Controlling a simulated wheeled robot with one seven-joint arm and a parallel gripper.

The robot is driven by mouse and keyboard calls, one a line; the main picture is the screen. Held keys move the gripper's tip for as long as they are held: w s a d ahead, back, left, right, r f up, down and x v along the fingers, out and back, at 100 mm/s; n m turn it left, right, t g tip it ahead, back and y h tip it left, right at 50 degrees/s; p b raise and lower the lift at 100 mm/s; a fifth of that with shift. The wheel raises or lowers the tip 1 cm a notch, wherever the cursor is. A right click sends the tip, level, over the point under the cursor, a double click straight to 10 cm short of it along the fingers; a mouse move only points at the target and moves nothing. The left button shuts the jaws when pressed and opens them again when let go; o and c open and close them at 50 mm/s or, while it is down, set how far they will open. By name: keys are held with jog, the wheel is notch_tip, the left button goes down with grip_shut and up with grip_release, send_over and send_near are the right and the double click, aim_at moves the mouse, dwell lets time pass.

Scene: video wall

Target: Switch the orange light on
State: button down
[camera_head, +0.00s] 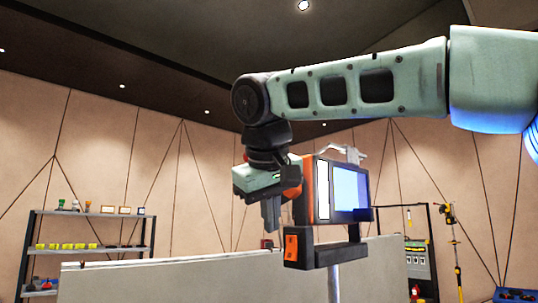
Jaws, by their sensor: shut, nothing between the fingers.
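My gripper (270,226) hangs with its fingers pointing down in the middle of the view. It is shut and empty. A boxy orange-and-black unit (308,190) with a lit white and blue face stands just right of the gripper. Under it is a dark bracket with an orange square (291,247) on its end, a little below and right of my fingertips. Whether the fingers touch the unit or bracket cannot be told. No part is clearly marked as the orange light or its switch, and I cannot tell whether it is lit.
A pale low panel (190,279) runs behind and below the gripper. A shelf (88,216) with several small items stands at the far left. A dark rack (418,255) and a yellow-and-black pole tool (453,250) stand at the right. Open air lies left of the gripper.

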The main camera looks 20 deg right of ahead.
jog(key=d+r+v, duration=0.1)
jog(key=d+v, duration=0.1)
jog(key=v, duration=0.7)
jog(key=shift+a+r, duration=0.25)
jog(key=shift+a, duration=0.25)
jog(key=s+a+f+n+g+y+b, duration=0.1)
jog(key=s+a+f+n+g+b, duration=0.15)
jog(key=f, duration=1.05)
jog(key=s+a+f+n+g+y+b, duration=0.15)
jog(key=a+f, duration=0.25)
jog(key=f, duration=1)
jog(key=s+d+f+g+b, duration=0.1)
jog(key=s+d+f, duration=0.1)
jog(key=s+f, duration=0.3)
jog(key=s+d+f+b, duration=0.1)
jog(key=s+f, duration=0.5)
jog(key=f, duration=0.7)
jog(key=s+d+f+g+b, duration=0.1)
jog(key=s+d+f, duration=0.1)
jog(key=s+f, duration=0.3)
notch_tip(320, 180, down, 4)
jog(key=shift+s+d+r+g+y, duration=0.1)
jog(key=shift+s+d+g+y, duration=0.2)
jog(key=shift+s+d+y, duration=0.1)
